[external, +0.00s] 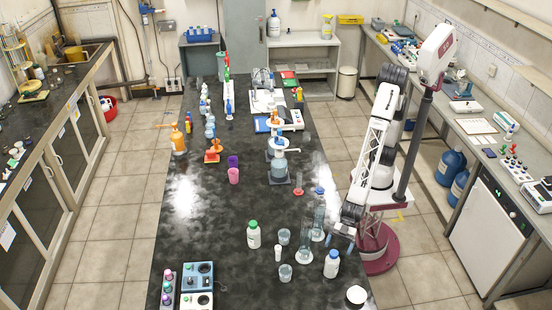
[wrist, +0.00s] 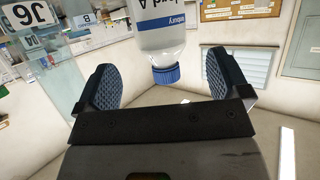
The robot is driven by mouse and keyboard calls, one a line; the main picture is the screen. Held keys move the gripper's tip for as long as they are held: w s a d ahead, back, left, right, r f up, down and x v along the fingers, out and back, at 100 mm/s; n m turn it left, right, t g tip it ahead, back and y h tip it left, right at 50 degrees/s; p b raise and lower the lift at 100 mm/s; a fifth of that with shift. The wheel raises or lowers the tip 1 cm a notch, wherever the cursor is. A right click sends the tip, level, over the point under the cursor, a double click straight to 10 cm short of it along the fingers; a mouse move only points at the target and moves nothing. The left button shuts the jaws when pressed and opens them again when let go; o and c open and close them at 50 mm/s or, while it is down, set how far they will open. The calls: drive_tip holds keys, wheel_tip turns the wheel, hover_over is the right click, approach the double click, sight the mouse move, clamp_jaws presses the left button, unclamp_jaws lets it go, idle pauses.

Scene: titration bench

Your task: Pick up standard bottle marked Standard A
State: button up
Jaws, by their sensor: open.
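The Standard A bottle (wrist: 160,32) hangs upside down in the wrist view, with a blue cap and a white label whose visible part ends in "ard A". In the external view, a white bottle (external: 332,266) with a blue cap stands upright near the front right of the dark bench and appears to be the same one. My gripper (wrist: 158,68) is open, its two dark ribbed fingers apart on either side of the capped end in the picture. I see no contact. In the external view my gripper (external: 346,226) is just above and behind the bottle.
Clear glass cylinders (external: 318,220) stand close behind the bottle. Beakers (external: 285,272) and a green-capped bottle (external: 253,235) are to its left. A white dish (external: 356,295) lies in front, to the right. The left-middle of the bench (external: 195,225) is clear.

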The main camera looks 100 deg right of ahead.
sight(334, 253)
drive_tip(key=shift+x, duration=0.95)
drive_tip(key=shift+f, duration=0.1)
drive_tip(key=shift+x, duration=2.55)
drive_tip(key=c, duration=1.2)
drive_tip(key=shift+r, duration=5.05)
